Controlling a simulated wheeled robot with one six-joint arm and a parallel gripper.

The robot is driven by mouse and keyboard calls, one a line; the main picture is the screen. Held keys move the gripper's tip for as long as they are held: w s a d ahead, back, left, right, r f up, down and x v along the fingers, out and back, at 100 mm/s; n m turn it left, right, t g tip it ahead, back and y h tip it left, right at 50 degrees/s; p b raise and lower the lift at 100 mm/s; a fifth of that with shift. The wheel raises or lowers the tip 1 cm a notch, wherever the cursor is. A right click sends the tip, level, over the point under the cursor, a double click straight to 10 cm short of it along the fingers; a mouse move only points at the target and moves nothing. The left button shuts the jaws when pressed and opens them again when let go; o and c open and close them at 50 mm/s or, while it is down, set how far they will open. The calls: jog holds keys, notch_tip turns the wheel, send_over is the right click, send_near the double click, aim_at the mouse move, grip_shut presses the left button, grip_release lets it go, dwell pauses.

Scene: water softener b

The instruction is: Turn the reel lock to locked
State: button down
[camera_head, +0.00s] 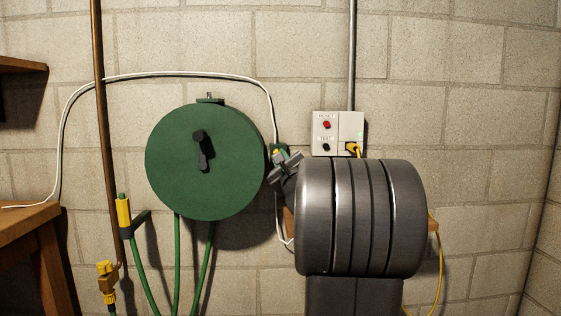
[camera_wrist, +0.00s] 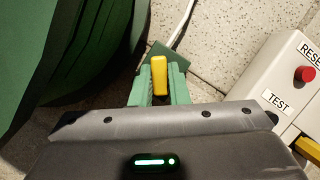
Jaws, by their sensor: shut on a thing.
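The green hose reel (camera_head: 205,180) hangs on the block wall, with a black crank handle (camera_head: 203,150) on its face. At the reel's right side, a small yellow lever (camera_head: 277,153) sits on a green bracket. In the wrist view the lever (camera_wrist: 158,68) stands between my fingertips, in front of the green plate (camera_wrist: 176,56). I take this lever to be the reel lock; no lock label is readable. My gripper (camera_head: 285,164) is shut on it, and it also shows in the wrist view (camera_wrist: 158,88). The lever's lower end is hidden.
A grey box (camera_head: 337,132) with RESET and TEST buttons is on the wall just right of my gripper, with a yellow plug and cord. A white cable (camera_head: 185,74) passes over the reel to the bracket. A copper pipe (camera_head: 101,120) and wooden bench (camera_head: 30,228) are left.

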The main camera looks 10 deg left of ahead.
jog(key=c, duration=1.4)
grip_release()
notch_tip(320, 180, up, 10)
jog(key=p, duration=0.5)
jog(key=shift+f, duration=0.15)
